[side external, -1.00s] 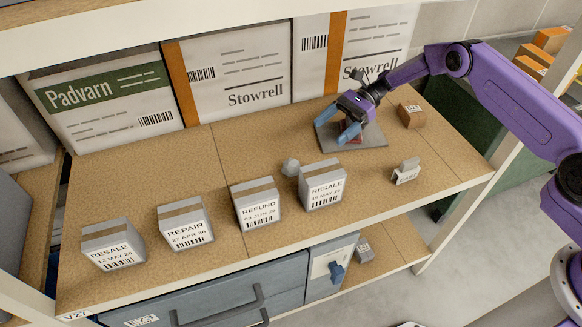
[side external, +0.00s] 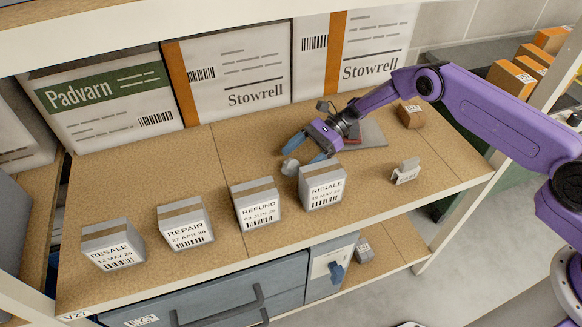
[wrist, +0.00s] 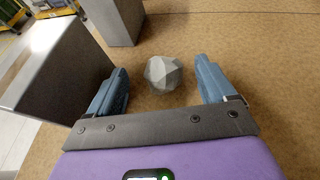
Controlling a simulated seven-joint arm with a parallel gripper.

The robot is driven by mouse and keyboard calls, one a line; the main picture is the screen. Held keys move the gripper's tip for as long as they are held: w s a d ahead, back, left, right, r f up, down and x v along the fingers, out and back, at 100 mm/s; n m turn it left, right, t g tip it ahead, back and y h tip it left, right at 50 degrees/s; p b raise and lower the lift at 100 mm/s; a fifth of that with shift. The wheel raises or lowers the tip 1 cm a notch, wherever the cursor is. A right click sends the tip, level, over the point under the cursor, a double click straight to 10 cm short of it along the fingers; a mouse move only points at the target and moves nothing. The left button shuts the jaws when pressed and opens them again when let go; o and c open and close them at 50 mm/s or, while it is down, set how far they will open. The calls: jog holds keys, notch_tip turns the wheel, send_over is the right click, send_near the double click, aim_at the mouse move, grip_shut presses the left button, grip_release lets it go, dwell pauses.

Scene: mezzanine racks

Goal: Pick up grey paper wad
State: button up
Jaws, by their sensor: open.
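The grey paper wad (side external: 290,167) is a small faceted ball on the brown shelf board, just behind and left of the right-hand RESALE box. In the wrist view the wad (wrist: 163,74) lies between and slightly beyond the blue fingertips, with a gap on each side. My gripper (side external: 304,151) is open and empty, low over the shelf, its fingers reaching toward the wad. In the wrist view my gripper (wrist: 163,82) has one finger on each side of the wad's line. I cannot tell its exact height over the board.
The RESALE box (side external: 322,186) stands close in front of my gripper, with the REFUND box (side external: 256,203) to its left. A grey plate (side external: 369,133) with a red item lies behind my gripper. A small brown box (side external: 411,115) and a card holder (side external: 406,171) stand right. The shelf's left middle is clear.

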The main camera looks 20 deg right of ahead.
aim_at(284, 169)
jog(key=x, duration=0.5)
jog(key=shift+w+a+r, duration=0.1)
jog(key=shift+w, duration=0.05)
jog(key=shift+c, duration=0.3)
jog(key=c, duration=1)
